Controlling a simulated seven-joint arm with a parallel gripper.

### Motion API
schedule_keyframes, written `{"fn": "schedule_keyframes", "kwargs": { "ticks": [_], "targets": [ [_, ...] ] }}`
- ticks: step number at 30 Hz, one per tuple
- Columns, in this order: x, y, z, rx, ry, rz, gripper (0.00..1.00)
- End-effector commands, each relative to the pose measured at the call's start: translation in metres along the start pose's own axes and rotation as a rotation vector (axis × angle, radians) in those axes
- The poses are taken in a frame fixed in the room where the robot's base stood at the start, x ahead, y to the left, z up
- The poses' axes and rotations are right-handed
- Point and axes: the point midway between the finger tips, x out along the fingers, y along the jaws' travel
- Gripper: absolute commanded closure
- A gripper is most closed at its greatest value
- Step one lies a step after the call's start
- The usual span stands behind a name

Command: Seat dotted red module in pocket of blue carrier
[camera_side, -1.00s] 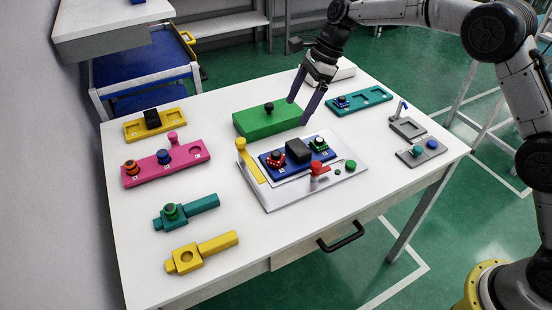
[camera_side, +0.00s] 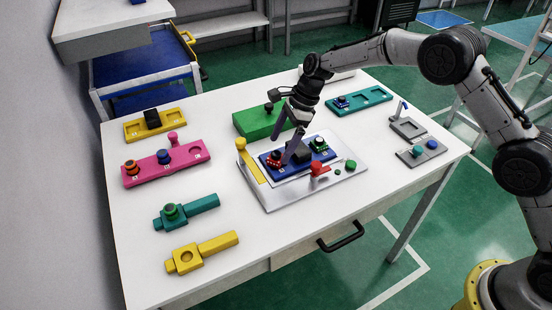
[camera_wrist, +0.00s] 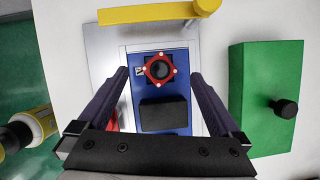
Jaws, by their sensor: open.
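The red module (camera_side: 275,160) with light dots and a dark knob stands at the left end of the blue carrier (camera_side: 271,170). In the wrist view the red module (camera_wrist: 160,69) looks turned relative to the carrier (camera_wrist: 178,55), like a diamond. Whether it sits down in its pocket I cannot tell. My gripper (camera_side: 286,154) is open, low over the carrier. In the wrist view its fingers (camera_wrist: 160,80) spread on both sides of the carrier, pointing toward the red module without visibly touching it. A black block (camera_wrist: 164,113) stands beside the module on the carrier.
A green-topped dotted module (camera_side: 319,144) sits at the carrier's right end. A grey plate (camera_side: 277,202) lies under the carrier, with a yellow bar (camera_side: 251,163) and red clamp (camera_side: 320,169). A green block (camera_side: 256,122) with a black knob stands behind.

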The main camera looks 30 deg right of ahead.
Motion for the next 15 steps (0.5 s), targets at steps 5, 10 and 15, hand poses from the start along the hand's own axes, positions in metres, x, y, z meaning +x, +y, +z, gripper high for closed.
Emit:
{"fn": "schedule_keyframes", "kwargs": {
  "ticks": [5,10,15],
  "targets": [
    [0.024,0.0,0.0,0.001,0.0,0.001,0.0],
    [0.026,0.0,0.001,0.0,-0.001,-0.001,0.0],
    [0.026,0.0,0.0,0.0,-0.001,0.0,0.18]
  ]
}}
